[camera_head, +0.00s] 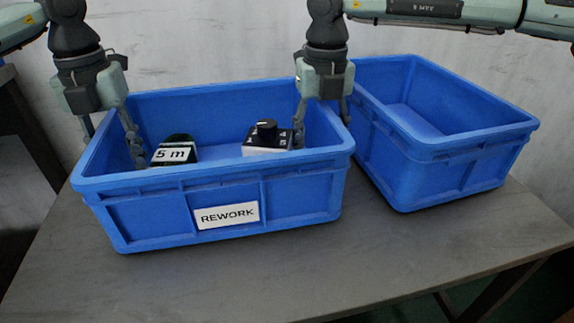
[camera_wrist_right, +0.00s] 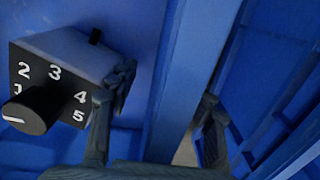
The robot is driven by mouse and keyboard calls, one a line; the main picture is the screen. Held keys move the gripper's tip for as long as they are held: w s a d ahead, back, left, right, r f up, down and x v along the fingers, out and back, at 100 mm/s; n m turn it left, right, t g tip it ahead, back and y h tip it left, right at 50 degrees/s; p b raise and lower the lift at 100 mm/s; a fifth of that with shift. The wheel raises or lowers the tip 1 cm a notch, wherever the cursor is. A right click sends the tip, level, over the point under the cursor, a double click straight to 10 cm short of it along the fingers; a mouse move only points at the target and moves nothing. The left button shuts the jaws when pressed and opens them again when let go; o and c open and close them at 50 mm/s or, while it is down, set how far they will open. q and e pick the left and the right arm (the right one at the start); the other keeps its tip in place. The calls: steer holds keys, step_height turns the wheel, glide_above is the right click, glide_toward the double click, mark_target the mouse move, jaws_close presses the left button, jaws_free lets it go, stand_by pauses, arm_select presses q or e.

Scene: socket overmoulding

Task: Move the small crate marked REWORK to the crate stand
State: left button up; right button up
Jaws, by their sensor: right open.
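The blue crate marked REWORK (camera_head: 280,193) sits on a grey table, its white label on the front wall. It holds a dark object marked 5 m (camera_head: 175,151) and a black-and-white box with a knob (camera_head: 267,138). My left gripper (camera_head: 109,133) is at the crate's left wall, one finger inside and one outside, spread apart. My right gripper (camera_head: 322,110) straddles the right wall the same way, open. In the right wrist view, the crate's rim (camera_wrist_right: 190,70) runs between its fingers (camera_wrist_right: 160,125), with gaps beside it. I cannot identify a separate crate stand.
A second blue crate (camera_head: 462,160) stands close on the right, empty where its inside shows; my right gripper's outer finger is near its left side. The table (camera_head: 300,275) is clear in front. A grey wall (camera_head: 215,45) is behind.

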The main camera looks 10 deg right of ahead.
mark_target(107, 125)
arm_select(q)
step_height(107, 125, up, 11)
arm_select(e)
steer(key=shift+d, duration=0.1)
arm_select(q)
steer(key=shift+r, duration=0.5)
arm_select(e)
steer(key=shift+r, duration=0.1)
step_height(107, 125, up, 11)
steer(key=shift+r, duration=0.45)
